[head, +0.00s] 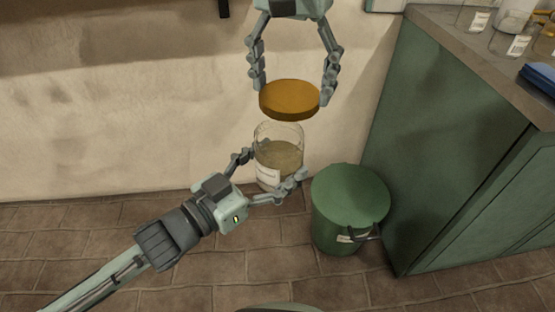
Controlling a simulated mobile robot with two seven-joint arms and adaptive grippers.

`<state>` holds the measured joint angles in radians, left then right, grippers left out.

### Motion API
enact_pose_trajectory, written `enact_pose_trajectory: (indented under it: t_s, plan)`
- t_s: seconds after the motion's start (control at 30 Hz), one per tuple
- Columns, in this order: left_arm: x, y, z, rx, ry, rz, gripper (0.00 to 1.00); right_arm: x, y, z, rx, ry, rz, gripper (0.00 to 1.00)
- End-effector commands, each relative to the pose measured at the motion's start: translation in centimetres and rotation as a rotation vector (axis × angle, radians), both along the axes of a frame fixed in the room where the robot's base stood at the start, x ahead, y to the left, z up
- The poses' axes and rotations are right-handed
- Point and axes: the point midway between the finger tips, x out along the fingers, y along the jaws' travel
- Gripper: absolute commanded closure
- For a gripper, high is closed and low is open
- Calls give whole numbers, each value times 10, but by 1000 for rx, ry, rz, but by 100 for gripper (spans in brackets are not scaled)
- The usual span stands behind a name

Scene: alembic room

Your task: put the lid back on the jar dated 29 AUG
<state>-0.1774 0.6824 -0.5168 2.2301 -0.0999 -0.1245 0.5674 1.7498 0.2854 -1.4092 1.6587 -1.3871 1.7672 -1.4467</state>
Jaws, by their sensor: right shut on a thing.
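The jar (279,157) is clear glass with a cloudy yellowish filling and a pale label, whose writing is too small to read. It is upright and its top is uncovered. My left gripper (272,166) has its fingers on both sides of the jar and holds it up. An orange-brown round lid (289,98) is right above the jar's mouth, a little apart from it in the picture. My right gripper (292,92) comes down from the top of the view and is shut on the lid's sides.
A green lidded bin (349,208) stands on the tiled floor, right of the jar. A green cabinet (445,140) fills the right side. Its worktop carries glass jars (473,17) and a dark blue item (540,77). A bare plaster wall (120,120) is behind.

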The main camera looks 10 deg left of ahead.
Motion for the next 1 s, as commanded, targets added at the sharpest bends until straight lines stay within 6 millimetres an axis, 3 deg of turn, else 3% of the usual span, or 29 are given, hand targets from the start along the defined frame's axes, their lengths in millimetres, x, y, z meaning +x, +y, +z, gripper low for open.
enact_pose_trajectory:
  t_s: [0.17, 0.57, 1.0]
  plan:
    - [0, 0, 1, -1, -3, -1, 85, -5, 15, 4, 0, 2, -21, 38]
    - [0, 0, 2, -1, -3, -1, 85, -6, 15, 3, 0, 3, -22, 38]
    - [0, 0, 2, -1, -3, -1, 85, -6, 15, -31, 0, 4, -21, 38]
